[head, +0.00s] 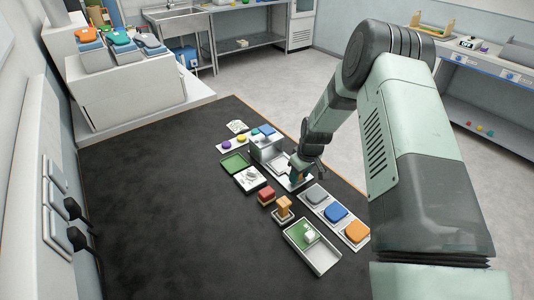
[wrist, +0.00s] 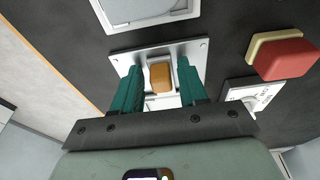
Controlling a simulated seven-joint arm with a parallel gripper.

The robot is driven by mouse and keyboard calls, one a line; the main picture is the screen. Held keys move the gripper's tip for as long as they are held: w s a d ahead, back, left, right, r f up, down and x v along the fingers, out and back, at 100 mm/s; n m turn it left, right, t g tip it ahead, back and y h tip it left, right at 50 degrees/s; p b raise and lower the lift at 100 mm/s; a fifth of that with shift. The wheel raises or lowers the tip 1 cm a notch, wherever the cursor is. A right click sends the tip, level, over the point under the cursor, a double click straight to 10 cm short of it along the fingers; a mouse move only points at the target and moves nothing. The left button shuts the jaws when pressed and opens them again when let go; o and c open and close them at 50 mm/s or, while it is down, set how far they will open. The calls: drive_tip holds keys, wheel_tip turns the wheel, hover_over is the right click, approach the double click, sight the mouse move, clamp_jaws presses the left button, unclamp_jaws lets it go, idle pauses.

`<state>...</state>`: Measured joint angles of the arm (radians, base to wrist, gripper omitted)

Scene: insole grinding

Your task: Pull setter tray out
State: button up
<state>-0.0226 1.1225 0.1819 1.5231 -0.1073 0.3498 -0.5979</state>
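A pale metal plate (head: 295,184) with a raised slot lies under my gripper, beside a grey box (head: 267,150). It appears to be the setter tray, though no label confirms this. In the wrist view the plate (wrist: 198,50) has screws at its corners and an orange-brown block (wrist: 161,77) at its middle. My gripper (head: 301,178) points down at the plate. In the wrist view its two green fingers (wrist: 159,80) stand on either side of the block, with visible gaps. The gripper is open and holds nothing. In the head view the fingers hide the block.
A red block (head: 266,194), an orange-handled stand (head: 284,207) and a white dial plate (head: 250,179) are close by. A rack of grey, blue and orange pads (head: 336,213) lies to the right. The black table (head: 150,210) is clear on the left.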

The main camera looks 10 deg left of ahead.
drive_tip(key=shift+r, duration=3.5)
drive_tip(key=shift+r, duration=0.25)
drive_tip(key=s+d+r+m+t, duration=0.1)
drive_tip(key=s+d+r, duration=0.15)
drive_tip(key=r, duration=0.65)
drive_tip(key=s+d+r+m+h, duration=0.1)
drive_tip(key=s+r, duration=0.3)
drive_tip(key=r, duration=0.4)
drive_tip(key=s+d+r+m+t, duration=0.1)
drive_tip(key=s+d+r, duration=0.15)
drive_tip(key=r, duration=0.65)
drive_tip(key=s+d+r+m, duration=0.1)
drive_tip(key=s+r+m, duration=0.1)
drive_tip(key=s, duration=0.7)
drive_tip(key=s+d+r+m+t, duration=0.1)
drive_tip(key=s+r, duration=0.3)
drive_tip(key=s, duration=0.4)
drive_tip(key=s+d+r+m+t, duration=0.1)
drive_tip(key=s+d+r+m, duration=0.1)
drive_tip(key=s, duration=0.7)
drive_tip(key=shift+s+r+m+h, duration=0.3)
drive_tip(key=shift+r, duration=0.45)
